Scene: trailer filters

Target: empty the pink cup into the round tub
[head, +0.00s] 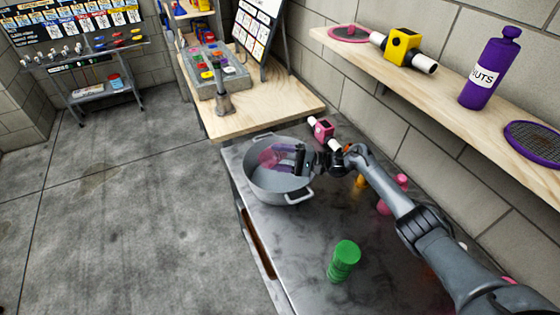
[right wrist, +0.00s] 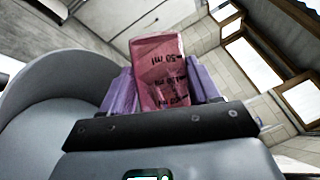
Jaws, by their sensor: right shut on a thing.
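The pink cup (right wrist: 160,72) is see-through with dark volume marks, printed upside down in the right wrist view. It also shows in the head view (head: 268,158), tilted on its side over the round tub. My right gripper (right wrist: 165,88) is shut on the cup with its purple fingers on both sides. The same gripper (head: 288,158) reaches over the tub's right side in the head view. The round tub (head: 268,194) is grey with two handles and stands on the dark metal table. I cannot tell whether anything is in the cup. My left gripper is not in view.
A green container (head: 343,262) stands on the table (head: 300,250) near the front. A pink and white part (head: 323,131) lies behind the tub. A wooden shelf (head: 460,92) on the right holds a purple bottle (head: 489,72) and a yellow part (head: 403,47).

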